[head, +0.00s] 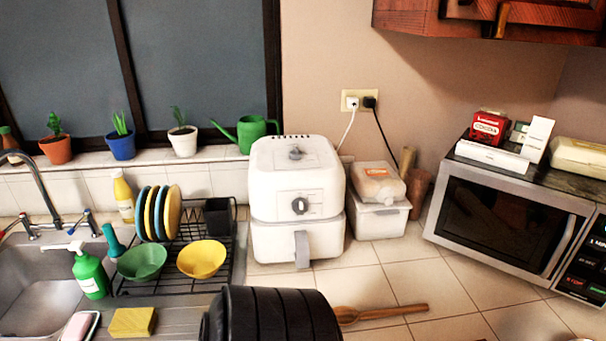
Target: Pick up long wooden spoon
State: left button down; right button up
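The long wooden spoon (385,313) lies flat on the tiled counter at the bottom of the head view, right of centre. Its handle points right, and its bowl end is at the left, partly hidden behind a black ribbed shape at the bottom edge. I see neither of my grippers in this view. Nothing visible is holding the spoon.
A white air fryer (297,205) stands behind the spoon, with a white lidded container (376,220) beside it. A microwave (505,220) stands to the right. A dish rack (215,268) and sink (40,290) are left. Tiles (425,270) around the spoon's handle are clear.

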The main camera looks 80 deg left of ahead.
aim_at(346, 316)
jog(key=k+u, duration=0.1)
jog(key=u, duration=1.7)
jog(key=k+z, duration=0.2)
jog(key=i+l, duration=0.05)
jog(key=i, duration=0.05)
